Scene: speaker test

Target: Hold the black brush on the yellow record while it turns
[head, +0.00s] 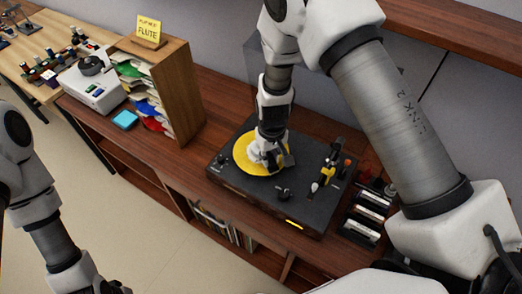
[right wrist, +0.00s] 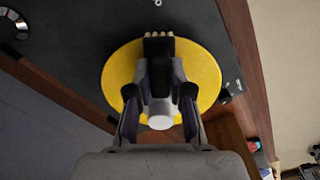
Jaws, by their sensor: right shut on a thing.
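The yellow record (head: 243,153) lies on the black turntable (head: 232,180) in the middle of the head view. My right gripper (head: 268,160) is over the record, shut on the black brush (head: 289,158). In the right wrist view, the brush (right wrist: 158,46) sticks out past my fingers (right wrist: 160,92), its pale tip near the rim of the yellow record (right wrist: 205,65). I cannot tell whether the bristles touch the record. My left arm is at the lower left; its gripper (head: 112,288) is cut off by the bottom edge, so its state is unclear.
The tonearm (head: 328,175) and small knobs are at the turntable's right side. A rack of dark cases (head: 366,215) stands to the right. A wooden sorter (head: 172,85) with a yellow FLUTE note (head: 149,29) and a white device (head: 93,88) are at the left.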

